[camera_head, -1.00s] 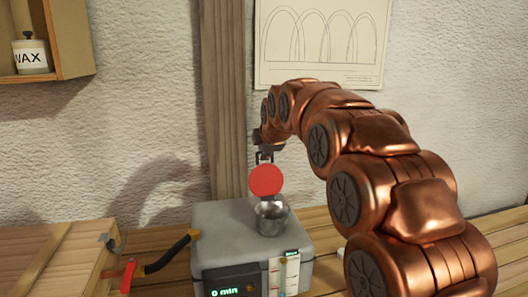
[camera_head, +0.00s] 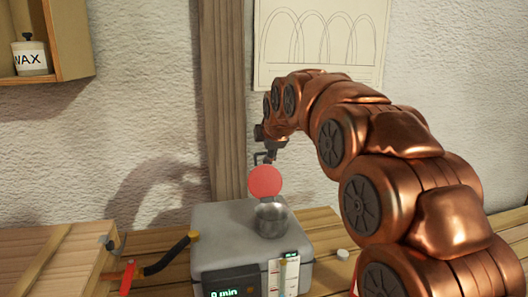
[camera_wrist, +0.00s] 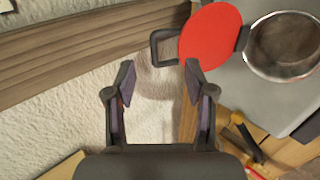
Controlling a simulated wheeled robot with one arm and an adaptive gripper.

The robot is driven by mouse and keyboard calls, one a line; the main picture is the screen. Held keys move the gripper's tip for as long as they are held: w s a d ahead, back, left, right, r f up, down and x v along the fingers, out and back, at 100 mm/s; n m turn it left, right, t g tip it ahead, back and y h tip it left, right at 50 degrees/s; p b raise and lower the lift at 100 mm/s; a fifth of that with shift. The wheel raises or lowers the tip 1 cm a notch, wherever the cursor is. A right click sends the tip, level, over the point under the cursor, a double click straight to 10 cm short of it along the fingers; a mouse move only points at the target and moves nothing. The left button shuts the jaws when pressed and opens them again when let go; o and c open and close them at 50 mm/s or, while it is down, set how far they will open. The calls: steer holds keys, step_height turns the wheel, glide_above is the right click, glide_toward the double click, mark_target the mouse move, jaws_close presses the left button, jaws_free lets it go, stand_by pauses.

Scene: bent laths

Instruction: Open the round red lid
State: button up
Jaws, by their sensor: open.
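The round red lid (camera_head: 265,181) stands upright, swung up at the rim of a round metal opening (camera_head: 271,219) on top of a grey box (camera_head: 213,222). The wrist view shows the red lid (camera_wrist: 210,38) with a dark loop handle (camera_wrist: 164,48) on one side and a dark hinge piece towards the metal opening (camera_wrist: 286,46). The opening is uncovered. My gripper (camera_head: 266,157) is above the lid in the head view. In the wrist view my gripper (camera_wrist: 160,82) has its two fingers apart with nothing between them, close to the handle but not around it.
The box front has a green display (camera_head: 223,292) and a white gauge strip. A black hose (camera_head: 168,257) with a yellow end and a red clamp (camera_head: 128,277) lie left of it. A wooden post (camera_head: 223,90) and the wall stand behind.

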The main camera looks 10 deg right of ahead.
steer(key=v, duration=0.5)
steer(key=shift+s+r, duration=0.25)
steer(key=shift+s, duration=0.05)
steer(key=s+r+b, duration=0.1)
steer(key=s+r, duration=0.1)
steer(key=s, duration=1.2)
stand_by(0.4)
